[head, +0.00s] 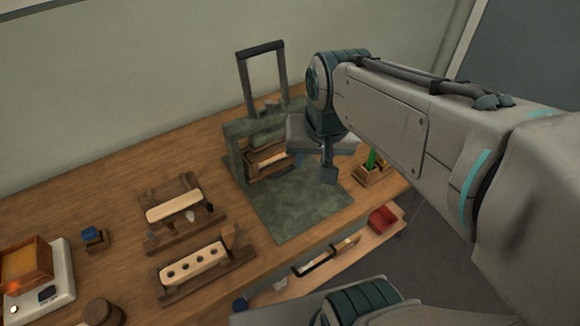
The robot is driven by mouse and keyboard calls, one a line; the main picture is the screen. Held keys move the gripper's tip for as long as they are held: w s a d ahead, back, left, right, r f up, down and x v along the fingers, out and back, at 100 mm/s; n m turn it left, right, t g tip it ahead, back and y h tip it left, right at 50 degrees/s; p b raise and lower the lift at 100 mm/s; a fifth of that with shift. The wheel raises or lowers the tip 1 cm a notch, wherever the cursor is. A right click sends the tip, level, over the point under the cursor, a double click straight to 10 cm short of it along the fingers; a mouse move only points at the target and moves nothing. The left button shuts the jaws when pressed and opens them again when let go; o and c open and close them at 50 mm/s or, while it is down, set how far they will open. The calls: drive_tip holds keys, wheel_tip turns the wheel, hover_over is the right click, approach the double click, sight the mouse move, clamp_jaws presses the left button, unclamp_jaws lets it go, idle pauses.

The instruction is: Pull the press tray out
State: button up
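The press (233,150) is a grey-green block with a flat plate (300,212) in front and a tall dark lever frame (262,48) standing up at its back. The press tray (262,170), wooden with a pale piece in it, sits inside the press opening under the pressing block. My gripper (328,176) points down just right of the opening, above the plate. Its wide body hides the right part of the press and the tray's right end. A small blue bit shows beside the gripper. I cannot see the finger gap or any contact with the tray.
Two wooden jigs (208,278) with pale blocks lie left of the plate. A scale (60,290) with an orange-brown box stands far left. A small wooden holder (366,177) with a green item is at the right. A red bin (383,219) sits on a lower shelf. The plate is bare.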

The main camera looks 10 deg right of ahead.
sight(281, 175)
drive_tip(key=w+f+m+g+b, duration=0.1)
drive_tip(key=w+f+m+b, duration=0.6)
drive_tip(key=w, duration=0.4)
drive_tip(key=w+f+m+b, duration=0.5)
drive_tip(key=w+f+b, duration=0.2)
drive_tip(key=w+f, duration=0.3)
drive_tip(key=shift+g, duration=0.3)
drive_tip(key=f, duration=0.4)
drive_tip(key=w+a+f, duration=0.1)
drive_tip(key=f, duration=0.3)
drive_tip(key=w+f+b, duration=0.1)
drive_tip(key=f, duration=0.4)
drive_tip(key=shift+w+a, duration=0.2)
drive_tip(key=shift+w, duration=0.05)
clamp_jaws()
